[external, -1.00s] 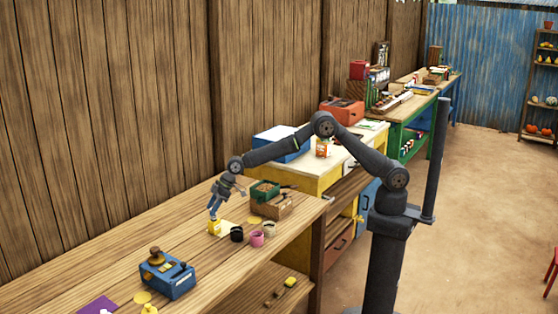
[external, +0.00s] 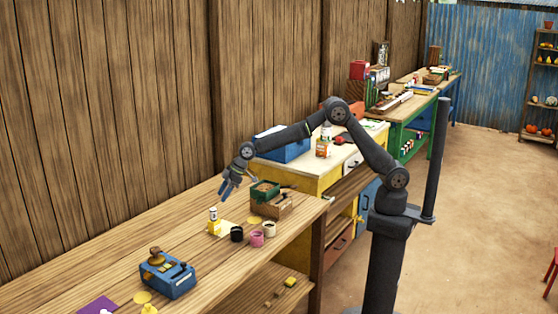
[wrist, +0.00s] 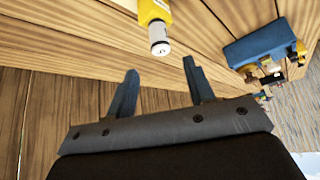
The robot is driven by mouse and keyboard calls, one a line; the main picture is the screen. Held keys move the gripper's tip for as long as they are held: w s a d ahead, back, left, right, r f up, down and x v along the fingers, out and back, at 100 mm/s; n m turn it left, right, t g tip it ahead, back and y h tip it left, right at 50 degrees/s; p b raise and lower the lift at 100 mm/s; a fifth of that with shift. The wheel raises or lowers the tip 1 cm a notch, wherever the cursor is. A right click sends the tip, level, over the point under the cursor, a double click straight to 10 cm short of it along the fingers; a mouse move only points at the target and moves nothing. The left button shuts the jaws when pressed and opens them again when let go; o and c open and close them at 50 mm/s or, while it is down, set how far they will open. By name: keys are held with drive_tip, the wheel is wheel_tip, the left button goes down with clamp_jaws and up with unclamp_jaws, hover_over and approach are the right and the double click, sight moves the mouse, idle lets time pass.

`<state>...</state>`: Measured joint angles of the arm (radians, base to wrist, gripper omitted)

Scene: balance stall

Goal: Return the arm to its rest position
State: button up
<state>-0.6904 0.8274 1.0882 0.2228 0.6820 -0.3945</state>
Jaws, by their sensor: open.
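My gripper (external: 224,193) has blue fingers and hangs above the near wooden bench (external: 130,232), tilted downward. In the wrist view my gripper (wrist: 160,68) shows its two fingers wide apart with nothing between them. A small yellow and white container (external: 213,216) stands upright on a pale yellow square on the bench, below and apart from the fingers. It also shows at the top of the wrist view (wrist: 157,25), beyond the fingertips. My arm is bent, with its elbow high over the yellow cabinet.
Black (external: 236,234), pink (external: 256,240) and cream (external: 269,229) cups stand right of the container. A blue device (external: 167,278) sits nearer the front left. The wooden wall (external: 110,110) runs behind the bench; air above the bench is clear.

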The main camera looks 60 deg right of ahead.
drive_tip(key=x, duration=1)
drive_tip(key=shift+s+d, duration=0.1)
drive_tip(key=shift+d, duration=0.05)
wheel_tip(320, 180, up, 5)
drive_tip(key=shift+d+f, duration=0.15)
drive_tip(key=w+d+r, duration=0.2)
drive_tip(key=d+r, duration=0.5)
drive_tip(key=d, duration=0.4)
drive_tip(key=n, duration=0.2)
hover_over(213, 212)
drive_tip(key=s+a, duration=0.5)
drive_tip(key=a, duration=0.1)
wheel_tip(213, 212, down, 4)
drive_tip(key=s+a+f, duration=0.2)
drive_tip(key=s+a, duration=0.4)
drive_tip(key=a, duration=0.1)
drive_tip(key=s+a+f+g, duration=0.1)
drive_tip(key=s+a+f, duration=0.1)
drive_tip(key=s+a, duration=0.4)
drive_tip(key=shift+s+a+f+n+y, duration=0.3)
drive_tip(key=shift+s+a+f+y, duration=0.1)
drive_tip(key=shift+a, duration=0.75)
drive_tip(key=shift+r, duration=0.1)
